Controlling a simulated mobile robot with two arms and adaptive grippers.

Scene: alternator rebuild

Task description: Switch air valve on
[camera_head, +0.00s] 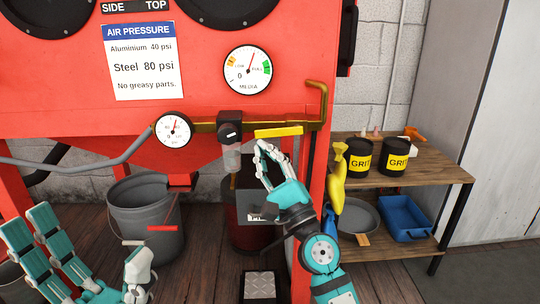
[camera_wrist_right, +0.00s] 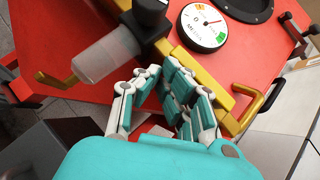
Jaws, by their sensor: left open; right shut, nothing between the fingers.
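A yellow lever (camera_head: 278,132), which looks like the air valve handle, lies roughly level along the brass pipe (camera_head: 200,127) on the red blasting cabinet. My right gripper (camera_head: 264,152) is just below the lever, fingers pointing up, shut and empty. I cannot tell whether its fingertips touch the lever. In the right wrist view its fingers (camera_wrist_right: 165,85) reach toward the brass pipe. My left gripper (camera_head: 100,248) is open and empty at the lower left, away from the valve.
A black regulator with a clear bowl (camera_head: 231,158) hangs left of the lever. A pressure gauge (camera_head: 173,129) and a media gauge (camera_head: 246,70) are on the cabinet. A bucket (camera_head: 145,215) stands below. A wooden shelf (camera_head: 440,172) with grit tins is at right.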

